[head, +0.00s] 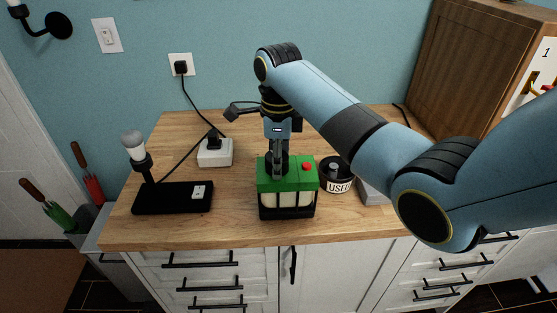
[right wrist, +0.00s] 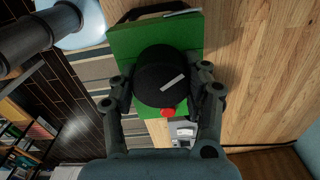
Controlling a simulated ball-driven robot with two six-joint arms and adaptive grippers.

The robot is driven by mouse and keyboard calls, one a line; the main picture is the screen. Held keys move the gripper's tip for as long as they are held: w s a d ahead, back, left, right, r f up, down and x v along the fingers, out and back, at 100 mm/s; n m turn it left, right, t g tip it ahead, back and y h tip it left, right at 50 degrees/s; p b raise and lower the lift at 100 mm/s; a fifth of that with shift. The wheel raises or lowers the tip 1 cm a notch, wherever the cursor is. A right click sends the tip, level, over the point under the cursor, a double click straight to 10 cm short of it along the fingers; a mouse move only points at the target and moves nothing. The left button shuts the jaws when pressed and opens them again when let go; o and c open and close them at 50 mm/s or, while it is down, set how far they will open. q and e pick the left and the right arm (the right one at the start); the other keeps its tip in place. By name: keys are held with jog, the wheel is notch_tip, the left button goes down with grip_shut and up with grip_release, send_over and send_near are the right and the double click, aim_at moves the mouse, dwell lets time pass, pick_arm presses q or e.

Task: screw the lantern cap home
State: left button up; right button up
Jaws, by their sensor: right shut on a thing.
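The lantern (head: 288,198) stands upright on the wooden counter, with a green top, pale panels and a dark base. Its green top (right wrist: 125,42) fills the middle of the right wrist view. The round black cap (right wrist: 155,66) sits over the green top and carries a slanted white line. Whether it is fully seated cannot be told. My right gripper (head: 279,170) reaches down from above; in the right wrist view its fingers (right wrist: 160,92) are closed on opposite sides of the cap. My left gripper is not in view.
A red button (head: 307,166) is on the lantern top. A "USED" tin (head: 338,178) stands close on the right. A white socket box (head: 215,153) and a black base with a lamp (head: 172,198) are left. The counter's front strip (head: 240,235) is clear.

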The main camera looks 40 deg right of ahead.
jog(key=shift+s+a+f+m, duration=0.1)
jog(key=shift+s+f+m, duration=0.35)
jog(key=shift+m, duration=0.35)
jog(key=shift+w, duration=0.1)
jog(key=shift+m, duration=1.5)
jog(key=m, duration=0.3)
jog(key=o, duration=1.1)
jog(key=shift+f, duration=0.1)
jog(key=o, duration=0.4)
jog(key=shift+w, duration=0.25)
